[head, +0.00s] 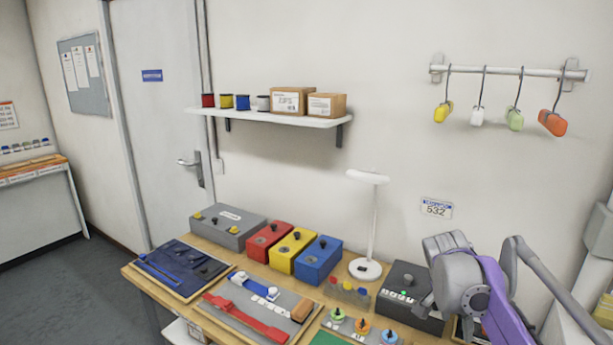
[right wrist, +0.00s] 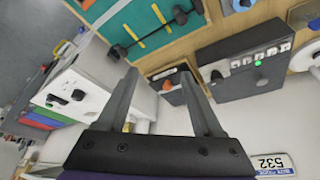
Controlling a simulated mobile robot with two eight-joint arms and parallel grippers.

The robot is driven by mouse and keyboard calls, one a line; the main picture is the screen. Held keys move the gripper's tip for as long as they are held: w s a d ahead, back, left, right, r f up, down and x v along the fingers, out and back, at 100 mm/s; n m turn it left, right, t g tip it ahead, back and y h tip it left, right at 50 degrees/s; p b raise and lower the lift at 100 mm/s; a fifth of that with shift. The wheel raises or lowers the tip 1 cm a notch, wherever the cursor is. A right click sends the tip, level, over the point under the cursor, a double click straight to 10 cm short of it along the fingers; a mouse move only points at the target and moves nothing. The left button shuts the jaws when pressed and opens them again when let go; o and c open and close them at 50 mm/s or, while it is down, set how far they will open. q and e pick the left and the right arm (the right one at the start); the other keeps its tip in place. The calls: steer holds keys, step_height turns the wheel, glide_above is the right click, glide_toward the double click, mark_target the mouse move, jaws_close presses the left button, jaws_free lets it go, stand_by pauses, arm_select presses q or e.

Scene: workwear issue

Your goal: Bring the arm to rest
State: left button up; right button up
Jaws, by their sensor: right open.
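My right arm, with a purple link and grey joints, reaches in from the right edge of the head view, over the right end of the bench (head: 140,277). My right gripper (right wrist: 161,74) shows clearly in the right wrist view. Its two grey fingers are spread apart, and I see nothing held between them. In the head view I cannot make out its fingertips. A dark control box (head: 402,283) with a green light stands beside the arm; it also shows in the right wrist view (right wrist: 232,82), right of the fingers. My left gripper is not in view.
A white lamp (head: 372,225) stands behind the bench's middle. Red (head: 268,240), yellow (head: 292,250) and blue (head: 318,260) boxes stand left of it. Wristbands lie on a grey board (head: 230,310). A wall rail (head: 505,71) with hanging tags is above the arm.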

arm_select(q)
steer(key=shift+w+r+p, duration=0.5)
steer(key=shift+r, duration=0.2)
arm_select(e)
steer(key=s+a+f+n+t+y, duration=0.1)
steer(key=s+a+f+n, duration=0.3)
steer(key=s, duration=0.4)
steer(key=s+a+f+n+t+y, duration=0.1)
steer(key=s+a+f+n, duration=0.4)
steer(key=s, duration=0.3)
steer(key=s+a+f+n+t+y, duration=0.1)
steer(key=s+a+f+n, duration=0.3)
steer(key=s, duration=0.4)
steer(key=shift+s+a+f+n+t+y, duration=0.4)
steer(key=shift+a+f+y, duration=0.25)
steer(key=shift+a, duration=0.2)
